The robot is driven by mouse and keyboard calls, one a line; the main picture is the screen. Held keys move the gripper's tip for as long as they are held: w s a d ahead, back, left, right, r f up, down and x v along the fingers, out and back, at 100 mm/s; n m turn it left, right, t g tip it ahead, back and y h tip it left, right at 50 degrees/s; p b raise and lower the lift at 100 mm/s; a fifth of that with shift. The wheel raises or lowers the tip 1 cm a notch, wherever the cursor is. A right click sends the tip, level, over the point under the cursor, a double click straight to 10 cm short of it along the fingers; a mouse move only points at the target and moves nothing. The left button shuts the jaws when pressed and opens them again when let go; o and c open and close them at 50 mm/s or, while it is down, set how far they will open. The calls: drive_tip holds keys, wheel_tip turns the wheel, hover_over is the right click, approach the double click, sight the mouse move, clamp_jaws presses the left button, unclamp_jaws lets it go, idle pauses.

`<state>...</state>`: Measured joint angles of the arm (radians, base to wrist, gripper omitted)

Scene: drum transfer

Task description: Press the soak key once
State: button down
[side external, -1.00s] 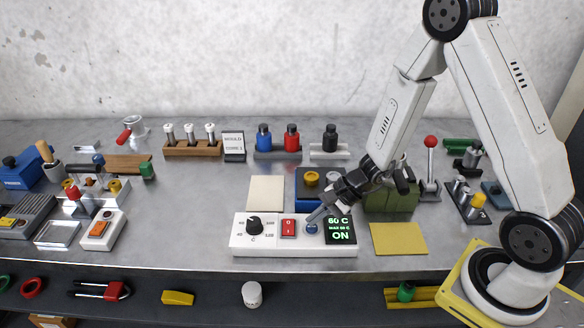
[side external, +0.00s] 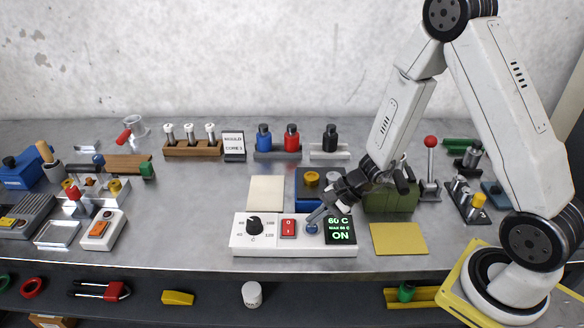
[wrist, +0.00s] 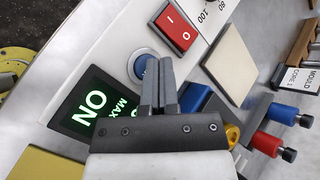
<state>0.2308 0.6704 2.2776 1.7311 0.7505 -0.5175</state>
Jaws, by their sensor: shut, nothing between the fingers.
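The white control box (side external: 262,248) sits at the front of the bench. It carries a black dial (side external: 254,224), a red rocker switch (side external: 288,228), a round blue key (side external: 312,229) and a display (side external: 340,230) reading 60 C and ON. My gripper (side external: 314,218) is shut and empty, with its tips at the blue key. In the wrist view the shut fingers (wrist: 158,68) cover part of the blue key (wrist: 141,66), which has a pale metal ring. I cannot tell whether the tips touch it or how far it is pushed in.
A cream pad (side external: 266,193) and a blue block with a yellow knob (side external: 312,178) lie behind the box. A green container (side external: 390,200) and a yellow mat (side external: 399,239) are to its right.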

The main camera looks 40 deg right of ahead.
sight(316, 226)
drive_tip(key=shift+f, duration=0.45)
idle(0.7)
drive_tip(key=shift+r, duration=0.55)
idle(0.3)
drive_tip(key=shift+r, duration=2.9)
drive_tip(key=shift+s, duration=0.1)
